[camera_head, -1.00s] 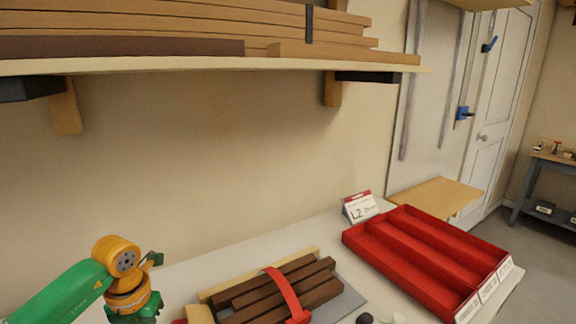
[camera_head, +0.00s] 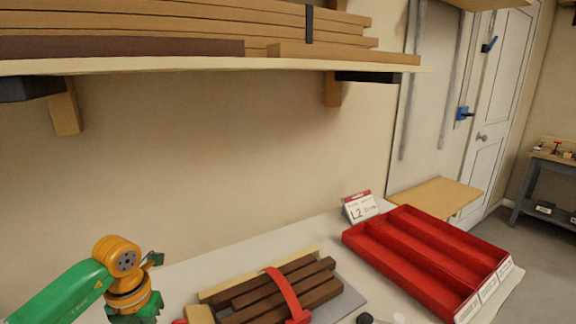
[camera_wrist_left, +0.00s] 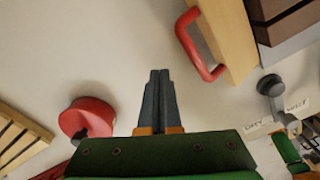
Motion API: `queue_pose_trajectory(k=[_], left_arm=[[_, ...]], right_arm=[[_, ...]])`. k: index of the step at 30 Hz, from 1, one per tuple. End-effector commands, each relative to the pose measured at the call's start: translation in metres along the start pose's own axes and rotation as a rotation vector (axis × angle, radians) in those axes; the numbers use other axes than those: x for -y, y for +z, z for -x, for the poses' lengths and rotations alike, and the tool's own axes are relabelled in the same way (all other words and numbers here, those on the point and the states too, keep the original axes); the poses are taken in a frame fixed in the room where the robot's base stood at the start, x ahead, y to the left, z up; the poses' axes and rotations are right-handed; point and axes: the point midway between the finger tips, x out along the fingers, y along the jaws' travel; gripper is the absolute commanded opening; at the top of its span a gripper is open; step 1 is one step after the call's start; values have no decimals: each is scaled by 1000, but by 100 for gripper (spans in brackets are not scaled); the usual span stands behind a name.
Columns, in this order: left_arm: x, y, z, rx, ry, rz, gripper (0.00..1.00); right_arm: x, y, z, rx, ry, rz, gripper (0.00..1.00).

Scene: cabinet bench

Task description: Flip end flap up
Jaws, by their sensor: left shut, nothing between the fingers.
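A light wooden panel (camera_head: 437,196) lies level beyond the right end of the bench, past the red tray; it may be the end flap, but no hinge shows. My left gripper (camera_wrist_left: 160,100) is shut and empty above the pale bench top in the left wrist view. In the head view the left wrist is low at the left, far from the wooden panel, and its fingertips are not clear. My right gripper is not in view.
A red compartment tray (camera_head: 420,255) and an L2 card (camera_head: 360,206) stand on the bench. Dark slats with a red strap (camera_head: 287,295) lie nearer. A shelf of boards (camera_head: 200,66) hangs above. A red handle (camera_wrist_left: 190,45) and a round red object (camera_wrist_left: 88,118) flank my left fingers.

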Motion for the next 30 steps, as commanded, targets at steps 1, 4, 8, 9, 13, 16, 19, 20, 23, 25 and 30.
queue_pose_trajectory(k=[1, 4, 8, 9, 13, 16, 19, 20, 23, 25, 30], left_arm=[[2, 1, 0, 0, 0, 0, 0], [6, 4, 1, 0, -1, -2, 0], [12, 7, 1, 0, -1, -1, 0], [14, 8, 1, 1, -1, -1, 0], [20, 11, 1, 1, 0, 0, 0], [24, 14, 1, 1, -1, 0, 0], [28, 16, 1, 1, -1, 0, 0], [30, 17, 1, 1, -1, 0, 0], [30, 18, 1, 1, -2, -1, 0], [30, 17, 6, 1, -2, -1, 0], [28, 17, 30, 2, -1, 0, 0]], right_arm=[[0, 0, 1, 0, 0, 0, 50], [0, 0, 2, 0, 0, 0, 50], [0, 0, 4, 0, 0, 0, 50], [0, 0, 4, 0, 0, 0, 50], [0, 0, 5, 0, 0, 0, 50], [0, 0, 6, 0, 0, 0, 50], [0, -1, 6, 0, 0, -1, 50], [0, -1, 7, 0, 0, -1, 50], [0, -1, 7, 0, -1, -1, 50], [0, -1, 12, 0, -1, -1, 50], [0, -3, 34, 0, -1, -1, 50]])
